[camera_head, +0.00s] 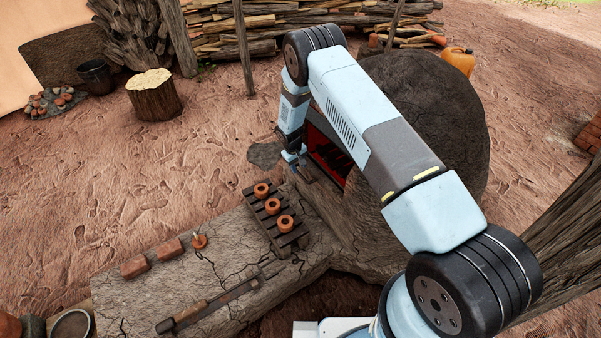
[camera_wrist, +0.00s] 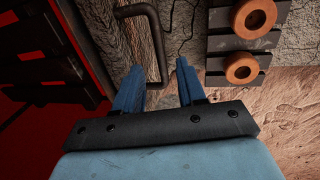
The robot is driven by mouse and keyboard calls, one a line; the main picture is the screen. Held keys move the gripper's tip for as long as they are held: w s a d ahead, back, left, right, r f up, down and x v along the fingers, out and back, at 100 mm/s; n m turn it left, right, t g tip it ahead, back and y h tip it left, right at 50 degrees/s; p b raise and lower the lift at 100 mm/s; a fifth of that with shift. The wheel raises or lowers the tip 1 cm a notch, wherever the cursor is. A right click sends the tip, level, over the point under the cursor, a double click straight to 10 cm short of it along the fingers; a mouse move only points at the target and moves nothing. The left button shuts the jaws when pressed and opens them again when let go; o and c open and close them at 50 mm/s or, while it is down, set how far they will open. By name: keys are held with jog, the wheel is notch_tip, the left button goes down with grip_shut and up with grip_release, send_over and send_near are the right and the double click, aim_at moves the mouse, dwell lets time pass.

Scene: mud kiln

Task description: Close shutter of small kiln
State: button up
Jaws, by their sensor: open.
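The small kiln (camera_head: 440,110) is a dark mud dome behind my arm in the head view. Its mouth (camera_head: 326,150) is open and glows red; the red interior with dark bars also shows at the left of the wrist view (camera_wrist: 35,50). A dark bent handle (camera_wrist: 156,50), seemingly the shutter's, stands beside the mouth in the wrist view. The shutter panel itself is hard to make out. My gripper (camera_head: 297,165) is beside the mouth. Its blue fingers (camera_wrist: 158,80) are open, with the handle's lower end between them in the picture; contact cannot be told.
A dark slatted rack (camera_head: 289,240) with three clay rings stands on the mud ledge (camera_head: 140,295), close to my gripper. A long tool (camera_head: 215,303) and bricks (camera_head: 134,266) lie there too. A wooden post (camera_head: 560,240) stands at right. Open ground lies left.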

aim_at(300, 174)
jog(key=shift+w+d+f, duration=0.15)
jog(key=shift+d+f, duration=0.05)
jog(key=shift+f, duration=0.95)
jog(key=shift+w+d+f, duration=0.1)
jog(key=shift+d+f, duration=0.05)
jog(key=shift+f, duration=1)
jog(key=shift+c, duration=0.2)
grip_shut()
